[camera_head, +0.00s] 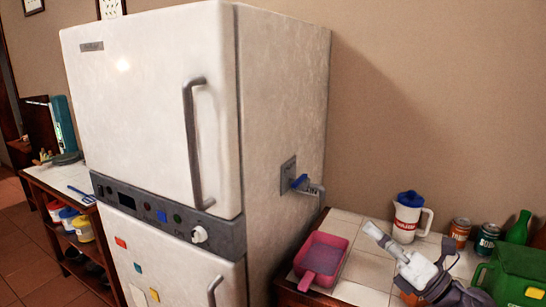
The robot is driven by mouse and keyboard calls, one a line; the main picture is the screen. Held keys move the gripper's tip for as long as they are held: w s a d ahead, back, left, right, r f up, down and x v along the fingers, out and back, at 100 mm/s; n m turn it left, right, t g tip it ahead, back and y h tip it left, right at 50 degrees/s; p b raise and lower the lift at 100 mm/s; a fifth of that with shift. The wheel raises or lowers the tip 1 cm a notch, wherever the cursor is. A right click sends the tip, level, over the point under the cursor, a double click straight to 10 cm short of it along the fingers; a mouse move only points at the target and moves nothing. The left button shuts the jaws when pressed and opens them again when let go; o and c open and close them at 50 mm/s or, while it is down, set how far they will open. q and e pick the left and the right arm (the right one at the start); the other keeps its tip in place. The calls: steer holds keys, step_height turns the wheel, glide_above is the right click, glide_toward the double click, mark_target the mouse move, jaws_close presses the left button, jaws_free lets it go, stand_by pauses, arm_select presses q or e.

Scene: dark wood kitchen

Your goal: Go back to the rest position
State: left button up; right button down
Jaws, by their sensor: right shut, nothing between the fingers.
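My right gripper (384,239) is in the lower right, over the tiled counter (358,272). It is shut, with nothing held, and its pale narrow end points up and to the left. It is in front of the white jug with a blue lid (408,216) and to the right of the pink scoop-like container (320,258), apart from both as far as I can see. My left gripper is not in view.
A large white fridge (150,110) with a vertical handle fills the middle left, its doors shut. Cans (460,233), a green bottle (519,228) and a green container (515,272) crowd the counter's right. A shelf unit (60,185) stands left.

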steer(key=s+d+f+m+h, duration=0.3)
steer(key=f+m+h, duration=0.55)
steer(key=m, duration=0.45)
steer(key=s+d+f+m+h, duration=0.3)
steer(key=f+m+h, duration=0.55)
steer(key=m, duration=0.45)
steer(key=s+a+f+m+g+y, duration=0.1)
steer(key=s+a+f+m+g, duration=0.2)
steer(key=s+f, duration=0.4)
steer(key=s+a+f+m+g, duration=0.1)
steer(key=s+f+m+g, duration=0.3)
steer(key=s, duration=0.6)
steer(key=s+a+f+m+g+y, duration=0.1)
steer(key=s+a+f+m+g, duration=0.15)
steer(key=s+f+g, duration=0.45)
step_height(320, 180, down, 24)
steer(key=s, duration=0.2)
steer(key=s+d+f, duration=0.2)
steer(key=s+f, duration=0.6)
steer(key=s+d+f, duration=0.2)
steer(key=s+f, duration=0.6)
steer(key=shift+s+f+g+h, duration=0.3)
steer(key=shift+s+f, duration=0.05)
steer(key=shift+n, duration=0.25)
